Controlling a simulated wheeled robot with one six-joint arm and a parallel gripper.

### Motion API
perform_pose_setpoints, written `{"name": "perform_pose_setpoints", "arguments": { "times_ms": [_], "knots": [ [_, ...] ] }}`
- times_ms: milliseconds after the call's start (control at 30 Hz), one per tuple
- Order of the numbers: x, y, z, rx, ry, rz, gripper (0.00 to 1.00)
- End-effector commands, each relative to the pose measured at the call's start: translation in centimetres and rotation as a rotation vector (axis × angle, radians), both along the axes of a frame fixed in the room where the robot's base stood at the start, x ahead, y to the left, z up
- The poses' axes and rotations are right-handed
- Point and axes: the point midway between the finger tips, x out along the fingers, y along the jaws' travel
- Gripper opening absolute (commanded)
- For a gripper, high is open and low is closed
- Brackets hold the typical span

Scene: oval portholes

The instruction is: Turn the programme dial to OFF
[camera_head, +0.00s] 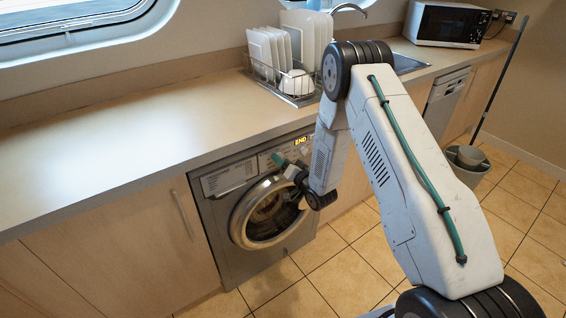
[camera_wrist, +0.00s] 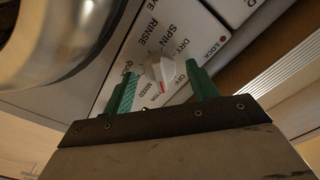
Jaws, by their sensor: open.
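The programme dial (camera_wrist: 160,69) is a pale round knob with a red mark on the washing machine's panel (camera_head: 232,178). In the wrist view its red mark points down the picture, toward a label partly read as "TTON". "OFF" appears to be the small label to the right of that, and "RINSE", "SPIN", "DRY" and "MIXED" stand around the dial. My gripper (camera_wrist: 162,74) is open, its green fingers on either side of the dial; I cannot tell whether they touch it. In the head view my gripper (camera_head: 287,166) is at the panel, and I cannot make out the dial there.
The round machine door (camera_head: 267,212) is below the panel and looks closed. A lit display (camera_head: 300,141) reads "END". The worktop (camera_head: 110,150) overhangs the machine. A dish rack (camera_head: 298,97), a microwave (camera_head: 447,24), and a bucket (camera_head: 467,166) with a pole are farther right.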

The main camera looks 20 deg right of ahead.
Motion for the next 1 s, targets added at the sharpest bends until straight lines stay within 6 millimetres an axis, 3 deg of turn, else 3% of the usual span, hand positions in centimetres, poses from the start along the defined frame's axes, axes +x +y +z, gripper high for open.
{"name": "perform_pose_setpoints", "arguments": {
  "times_ms": [33, 167, 200, 567, 1000],
  "knots": [
    [-0.01, -0.01, 0.01, 0.000, 0.000, 0.000, 0.55],
    [-0.02, -0.01, 0.01, 0.000, 0.000, 0.000, 0.19],
    [-0.01, -0.02, 0.01, 0.000, 0.000, 0.000, 0.14],
    [-0.03, 0.05, 0.03, -0.044, -0.014, 0.001, 0.14],
    [-0.04, 0.04, 0.06, -0.343, -0.112, 0.001, 0.14]
  ]
}}
